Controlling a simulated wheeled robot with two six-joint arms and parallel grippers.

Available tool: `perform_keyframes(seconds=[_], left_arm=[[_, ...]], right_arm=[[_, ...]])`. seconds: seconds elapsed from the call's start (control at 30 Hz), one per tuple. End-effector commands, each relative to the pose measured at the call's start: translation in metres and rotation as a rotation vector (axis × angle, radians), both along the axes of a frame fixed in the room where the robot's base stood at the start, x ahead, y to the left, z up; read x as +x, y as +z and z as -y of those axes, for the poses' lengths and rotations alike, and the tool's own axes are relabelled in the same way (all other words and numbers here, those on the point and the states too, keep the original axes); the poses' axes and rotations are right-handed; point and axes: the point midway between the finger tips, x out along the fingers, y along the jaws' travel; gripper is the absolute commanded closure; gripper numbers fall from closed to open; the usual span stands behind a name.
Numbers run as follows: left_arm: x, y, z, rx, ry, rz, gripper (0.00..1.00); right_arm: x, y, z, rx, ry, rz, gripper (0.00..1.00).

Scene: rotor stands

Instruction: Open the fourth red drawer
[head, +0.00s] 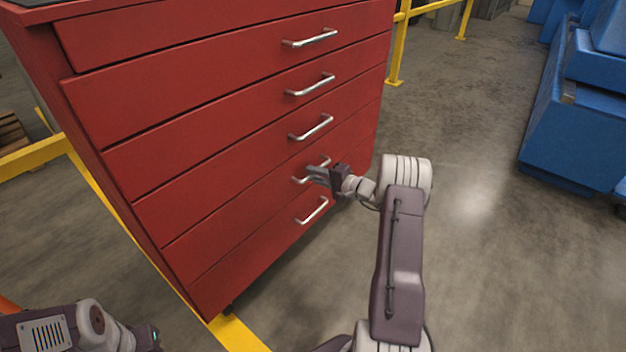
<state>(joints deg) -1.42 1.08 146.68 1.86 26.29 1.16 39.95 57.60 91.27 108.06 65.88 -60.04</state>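The red drawer cabinet (215,110) stands at the left, with several drawers and silver bar handles. All the drawer fronts look flush. The fourth visible handle from the top (326,161) is partly hidden by my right gripper (314,173), whose fingers reach it from the right. The fingertips overlap the handle in the view, and I cannot tell whether they grip it. My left arm's wrist is at the bottom left, and its fingers are not clearly visible.
The lowest handle (312,211) is just below my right gripper. A yellow floor line (236,334) runs by the cabinet's base. Blue bins (572,140) stand at the right, and a yellow rail (398,50) is behind. Grey floor (480,260) to the right is clear.

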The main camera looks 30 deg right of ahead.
Motion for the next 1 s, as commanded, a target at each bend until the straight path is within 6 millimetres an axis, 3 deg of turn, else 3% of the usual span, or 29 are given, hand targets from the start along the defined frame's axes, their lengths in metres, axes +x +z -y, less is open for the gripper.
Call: perform_keyframes(seconds=[0.33, 0.4, 0.43, 1.0], left_arm=[[0.0, -0.0033, 0.0, 0.0, 0.0, 0.0, 0.79], [0.0, -0.0033, 0.0, 0.0, 0.0, 0.0, 0.79], [0.0, -0.0033, 0.0, 0.0, 0.0, 0.0, 0.79], [0.0001, -0.0034, 0.0, 0.0, 0.0, 0.0, 0.79]], right_arm=[[0.0076, -0.0008, -0.0033, 0.002, 0.0, -0.001, 0.79], [0.0075, -0.0009, -0.0032, 0.002, 0.0, -0.001, 0.99], [0.0074, -0.0009, -0.0032, 0.002, 0.0, -0.001, 1.0], [0.0071, -0.0012, -0.0034, 0.001, 0.001, -0.001, 1.0]])
